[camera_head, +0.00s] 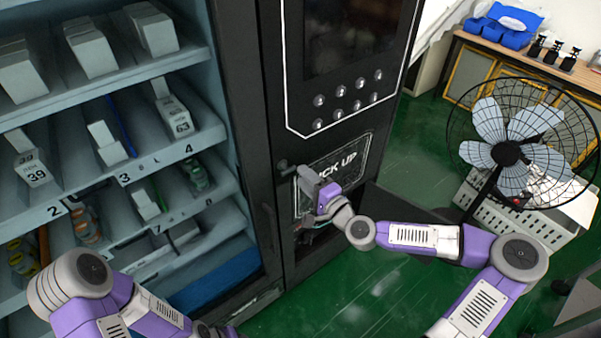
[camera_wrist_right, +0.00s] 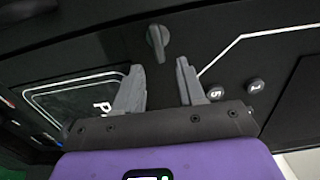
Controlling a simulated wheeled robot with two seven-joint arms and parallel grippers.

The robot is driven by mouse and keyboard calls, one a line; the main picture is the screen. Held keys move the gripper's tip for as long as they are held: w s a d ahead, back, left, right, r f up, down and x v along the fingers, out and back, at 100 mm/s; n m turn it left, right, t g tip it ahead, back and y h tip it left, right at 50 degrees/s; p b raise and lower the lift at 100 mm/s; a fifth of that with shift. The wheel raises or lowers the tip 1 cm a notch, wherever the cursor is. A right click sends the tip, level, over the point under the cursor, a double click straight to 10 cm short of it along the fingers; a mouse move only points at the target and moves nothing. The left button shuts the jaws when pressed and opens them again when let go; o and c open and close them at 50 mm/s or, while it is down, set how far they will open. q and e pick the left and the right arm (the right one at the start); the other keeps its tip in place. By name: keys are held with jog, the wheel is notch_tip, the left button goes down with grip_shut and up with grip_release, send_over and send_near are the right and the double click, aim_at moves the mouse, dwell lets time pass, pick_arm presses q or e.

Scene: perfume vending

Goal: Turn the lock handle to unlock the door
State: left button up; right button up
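The lock handle (camera_wrist_right: 157,40) is a small dark grey knob on the black front of the vending machine. It shows just beyond the fingertips in the right wrist view, about midway between them. In the head view the lock handle (camera_head: 283,165) is a small dark spot left of the PICK UP panel. My right gripper (camera_wrist_right: 159,68) is open, with its two grey fingers apart and nothing between them. In the head view the right gripper (camera_head: 294,171) is close to the handle. My left arm enters at the lower left, but its gripper is not in view.
The vending machine door (camera_head: 272,215) is black, with shelves of boxes behind its left side. Round numbered buttons (camera_head: 340,114) sit above the PICK UP panel (camera_head: 335,165). A black fan (camera_head: 515,145) stands at the right.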

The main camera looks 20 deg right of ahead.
jog(key=v, duration=0.4)
jog(key=shift+s, duration=0.25)
jog(key=s+a+f+n+g+y, duration=0.1)
jog(key=s+a+f+n+g, duration=0.3)
jog(key=a+f, duration=0.55)
jog(key=s+a+f+n+g+y, duration=0.1)
jog(key=s+a+f+n+g, duration=0.2)
jog(key=s+a+f+g, duration=0.65)
jog(key=s+d+f+n+g+h, duration=0.1)
jog(key=s+d+f+n+h, duration=0.1)
jog(key=s+d+f, duration=0.2)
jog(key=s+d+f+n+g+h, duration=0.2)
jog(key=s+d+f, duration=0.2)
jog(key=f, duration=0.6)
jog(key=shift+d+n, duration=0.3)
jog(key=shift+w+a, duration=0.1)
jog(key=shift+a, duration=0.1)
